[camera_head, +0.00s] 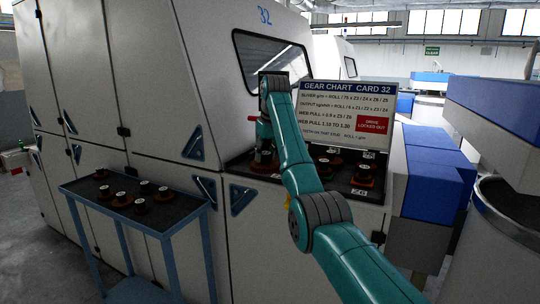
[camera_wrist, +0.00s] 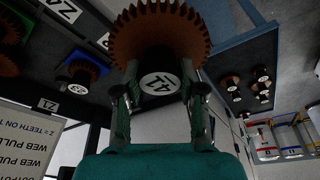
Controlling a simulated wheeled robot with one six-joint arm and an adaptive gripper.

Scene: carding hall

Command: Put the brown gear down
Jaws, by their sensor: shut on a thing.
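The brown gear (camera_wrist: 160,36) is large and toothed, with a dark hub and a white numbered label on the end of the hub (camera_wrist: 160,85). My gripper (camera_wrist: 159,92) is shut on the hub, one finger on each side, in the wrist view. In the head view my gripper (camera_head: 264,130) points down over the left part of the dark shelf on the machine, with the gear (camera_head: 264,166) low beneath it. I cannot tell whether the gear touches the shelf. My arm hides part of the shelf.
A blue-framed table (camera_head: 180,226) at left carries several small gears with dark hubs. The shelf holds other gears, including a red-brown one (camera_head: 362,176) by a Z6 label. The gear chart (camera_head: 346,112) stands behind.

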